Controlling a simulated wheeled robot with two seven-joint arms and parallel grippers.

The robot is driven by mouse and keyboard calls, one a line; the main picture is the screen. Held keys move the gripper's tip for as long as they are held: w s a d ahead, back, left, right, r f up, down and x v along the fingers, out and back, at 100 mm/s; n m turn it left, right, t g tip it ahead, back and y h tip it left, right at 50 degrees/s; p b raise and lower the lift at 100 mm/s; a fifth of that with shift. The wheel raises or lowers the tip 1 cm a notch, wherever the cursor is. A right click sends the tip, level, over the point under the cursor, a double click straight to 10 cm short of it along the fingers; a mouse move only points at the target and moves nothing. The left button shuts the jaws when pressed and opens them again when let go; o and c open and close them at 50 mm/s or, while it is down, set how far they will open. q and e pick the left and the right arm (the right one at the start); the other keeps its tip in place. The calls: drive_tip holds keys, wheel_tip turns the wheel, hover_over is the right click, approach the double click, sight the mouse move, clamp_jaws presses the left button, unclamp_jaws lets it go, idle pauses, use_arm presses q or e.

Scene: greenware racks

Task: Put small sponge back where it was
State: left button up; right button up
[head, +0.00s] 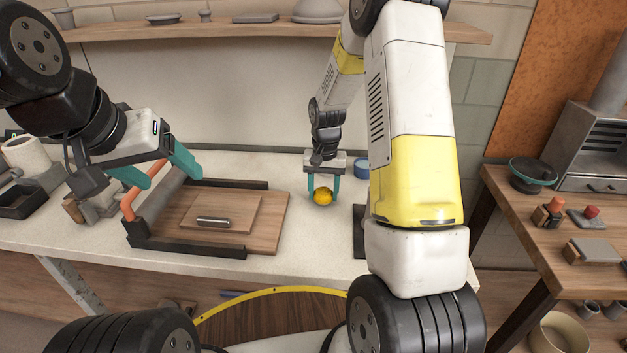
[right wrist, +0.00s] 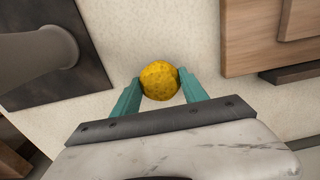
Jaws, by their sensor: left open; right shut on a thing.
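The small sponge (head: 323,197) is a round, yellow, porous ball over the pale worktop, right of the wooden board. My right gripper (head: 323,190) is shut on it, with one teal finger on each side. In the right wrist view the sponge (right wrist: 160,81) sits between the fingertips of my right gripper (right wrist: 158,84). I cannot tell whether the sponge touches the worktop. My left gripper (head: 168,168) is open and empty, above the left end of the wooden board.
A blue container (head: 362,169) stands behind my right arm. A dark plate (right wrist: 85,85) with a grey post lies beside the sponge. Pale worktop (head: 300,240) between them is bare.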

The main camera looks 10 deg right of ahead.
sight(324, 191)
drive_tip(key=shift+f, duration=0.5)
drive_tip(key=shift+f, duration=0.15)
drive_tip(key=o, duration=1.4)
drive_tip(key=shift+o, duration=0.2)
drive_tip(key=s+r+t, duration=0.1)
drive_tip(key=s+r, duration=0.1)
drive_tip(key=r, duration=0.7)
drive_tip(key=s+r, duration=0.2)
drive_tip(key=r, duration=0.8)
drive_tip(key=s+r+n+t, duration=0.1)
drive_tip(key=s+r, duration=0.2)
drive_tip(key=s, duration=0.3)
drive_tip(key=s+a+r+n+t+y, duration=0.1)
drive_tip(key=s+r+t, duration=0.1)
drive_tip(key=s, duration=0.5)
drive_tip(key=s+a+r+n+t+y, duration=0.1)
drive_tip(key=s+r+t, duration=0.1)
drive_tip(key=s+r, duration=0.2)
drive_tip(key=s, duration=0.3)
drive_tip(key=shift+r+n, duration=0.35)
drive_tip(key=shift+n, duration=0.05)
